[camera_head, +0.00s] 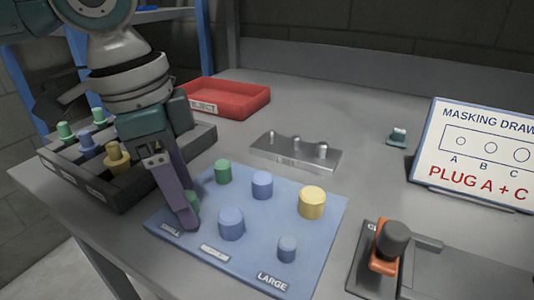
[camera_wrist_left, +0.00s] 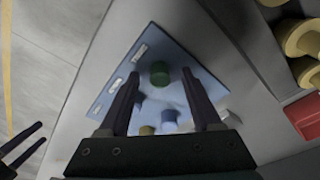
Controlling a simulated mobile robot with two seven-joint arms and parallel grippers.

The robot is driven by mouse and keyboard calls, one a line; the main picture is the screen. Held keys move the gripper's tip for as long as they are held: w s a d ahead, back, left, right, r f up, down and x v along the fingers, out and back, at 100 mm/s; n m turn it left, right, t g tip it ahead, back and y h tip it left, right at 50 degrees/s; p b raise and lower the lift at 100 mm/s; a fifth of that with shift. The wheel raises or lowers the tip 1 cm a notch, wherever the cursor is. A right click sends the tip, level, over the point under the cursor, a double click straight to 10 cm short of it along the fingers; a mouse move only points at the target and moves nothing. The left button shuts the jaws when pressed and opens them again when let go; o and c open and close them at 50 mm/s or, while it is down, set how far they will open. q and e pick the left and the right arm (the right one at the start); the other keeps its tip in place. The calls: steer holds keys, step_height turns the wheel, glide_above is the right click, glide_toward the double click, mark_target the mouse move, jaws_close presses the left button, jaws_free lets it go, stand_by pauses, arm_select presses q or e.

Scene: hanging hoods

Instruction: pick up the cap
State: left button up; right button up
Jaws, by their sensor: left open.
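Several caps stand on the blue mat (camera_head: 190,250): a green cap (camera_head: 223,171), two blue caps (camera_head: 262,184) (camera_head: 231,223), a small grey-blue cap (camera_head: 287,248) and a yellow cap (camera_head: 312,202). Another green cap (camera_head: 196,200) is mostly hidden behind my left gripper (camera_head: 188,222), which points down over the mat's left part. In the left wrist view, my left gripper (camera_wrist_left: 165,105) is open, and a green cap (camera_wrist_left: 160,74) shows beyond its fingertips, between their lines. What looks like my right gripper (camera_wrist_left: 42,132) is at the left edge there, prongs apart.
A dark tray (camera_head: 120,195) with green, blue and yellow caps stands left of the mat. A red reject bin (camera_head: 235,98) and a metal block with pegs (camera_head: 295,153) stand behind. A fixture with an orange clamp (camera_head: 383,257) and a sign (camera_head: 478,150) are at right.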

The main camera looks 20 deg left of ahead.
arm_select(q)
steer(key=shift+c, duration=0.3)
jaws_close()
steer(key=shift+r, duration=0.1)
